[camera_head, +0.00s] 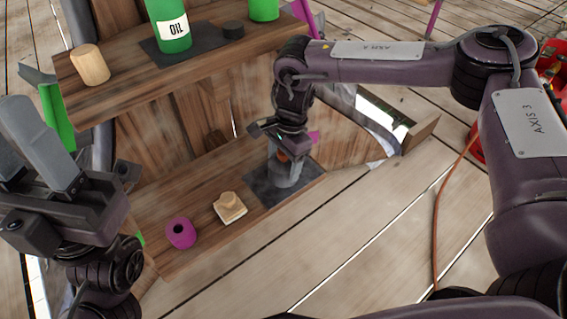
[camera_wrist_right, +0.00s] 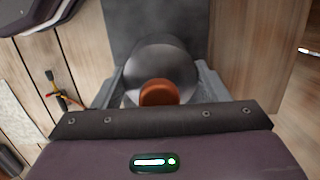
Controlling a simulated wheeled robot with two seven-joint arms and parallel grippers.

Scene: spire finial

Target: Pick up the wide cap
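A grey rounded piece (camera_wrist_right: 160,68) with an orange-brown knob (camera_wrist_right: 159,93) shows in the right wrist view, above a dark pad; it looks like the wide cap. My right gripper (camera_wrist_right: 162,88) points down over it, with one grey finger on each side, spread wide. I cannot tell whether the fingers touch it. In the head view my right gripper (camera_head: 290,172) is low over the dark pad (camera_head: 262,190) and hides most of the piece. My left gripper (camera_head: 45,145) is raised at the left, away from the pad; its finger gap is unclear.
On the lower wooden board, a magenta ring (camera_head: 181,234) and a pale wooden knobbed piece (camera_head: 229,207) lie left of the pad. An orange cable (camera_head: 437,215) crosses the floor.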

